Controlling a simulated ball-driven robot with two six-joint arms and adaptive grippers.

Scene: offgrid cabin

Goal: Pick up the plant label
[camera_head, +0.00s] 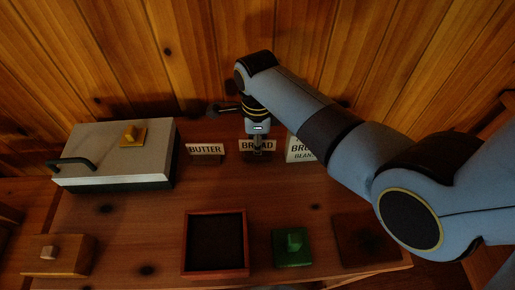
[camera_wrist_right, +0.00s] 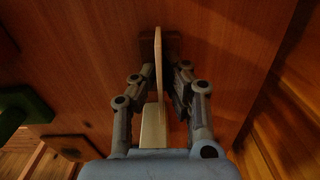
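Three pale label cards stand in a row at the back of the table. The left one (camera_head: 205,149) reads "BUTTER". The middle one (camera_head: 244,146) reads "BR_AD", with a letter hidden by my right gripper (camera_head: 257,146). The right, taller one (camera_head: 299,153) shows "BR" and "BEANS", partly hidden by my arm. My right gripper points down at the middle card. In the right wrist view its fingers (camera_wrist_right: 160,88) stand apart, on either side of a thin upright card (camera_wrist_right: 158,70) seen edge-on. Finger contact is unclear. My left gripper is not in view.
A grey lidded box (camera_head: 115,155) with a dark handle stands at the left. In front are a wooden block (camera_head: 70,258), an empty-looking red-rimmed tray (camera_head: 187,245), a green knobbed block (camera_head: 292,258) and a dark square (camera_head: 358,240). A plank wall rises behind the table.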

